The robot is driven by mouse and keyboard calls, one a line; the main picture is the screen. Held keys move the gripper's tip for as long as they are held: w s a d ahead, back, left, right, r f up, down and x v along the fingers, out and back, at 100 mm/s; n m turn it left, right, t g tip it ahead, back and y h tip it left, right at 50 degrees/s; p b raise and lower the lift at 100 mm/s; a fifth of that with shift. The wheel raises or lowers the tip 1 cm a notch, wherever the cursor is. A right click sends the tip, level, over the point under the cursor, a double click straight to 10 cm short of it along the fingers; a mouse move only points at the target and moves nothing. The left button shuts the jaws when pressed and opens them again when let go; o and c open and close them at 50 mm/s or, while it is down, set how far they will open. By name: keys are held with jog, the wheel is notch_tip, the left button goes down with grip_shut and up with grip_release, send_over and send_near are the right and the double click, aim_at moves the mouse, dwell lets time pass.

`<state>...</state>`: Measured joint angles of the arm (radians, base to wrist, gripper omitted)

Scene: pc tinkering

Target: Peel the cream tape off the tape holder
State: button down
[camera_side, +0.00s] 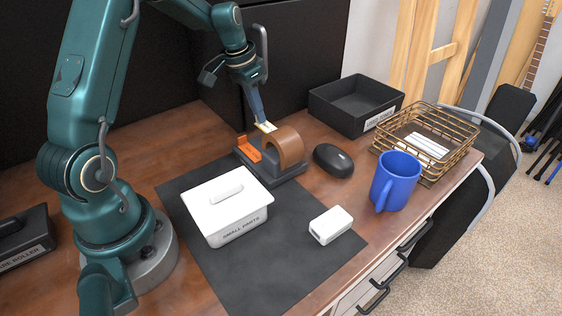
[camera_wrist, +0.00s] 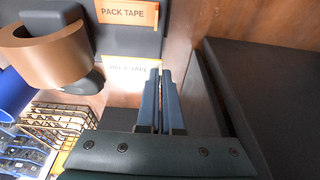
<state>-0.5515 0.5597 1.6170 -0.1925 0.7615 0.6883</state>
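The tape holder (camera_side: 271,173) is a dark base bearing a brown roll (camera_side: 290,148) and an orange part (camera_side: 249,149). In the wrist view the holder (camera_wrist: 115,42) and roll (camera_wrist: 52,55) are at upper left, with an orange "PACK TAPE" label (camera_wrist: 126,11). The small cream tape (camera_side: 266,127) is at my fingertips, beside the roll's upper left and above the orange part. In the wrist view the cream tape (camera_wrist: 128,76) reaches my gripper (camera_wrist: 160,73) at its right edge. My fingers are close together and appear shut on it. Whether any tape touches the holder is unclear.
A white "SMALL PARTS" box (camera_side: 227,206) and a white block (camera_side: 330,225) are on the dark mat (camera_side: 255,268). A black mouse (camera_side: 333,160), black bin (camera_side: 355,104), wire basket (camera_side: 425,140) and blue mug (camera_side: 396,181) stand to the right. A dark wall (camera_side: 300,45) is behind.

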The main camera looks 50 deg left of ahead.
jog(key=shift+w+v, duration=0.2)
jog(key=shift+v, duration=0.6)
jog(key=shift+w+v, duration=0.2)
jog(key=shift+v, duration=0.6)
jog(key=shift+w+v, duration=0.2)
jog(key=shift+v, duration=0.65)
jog(key=shift+r, duration=0.1)
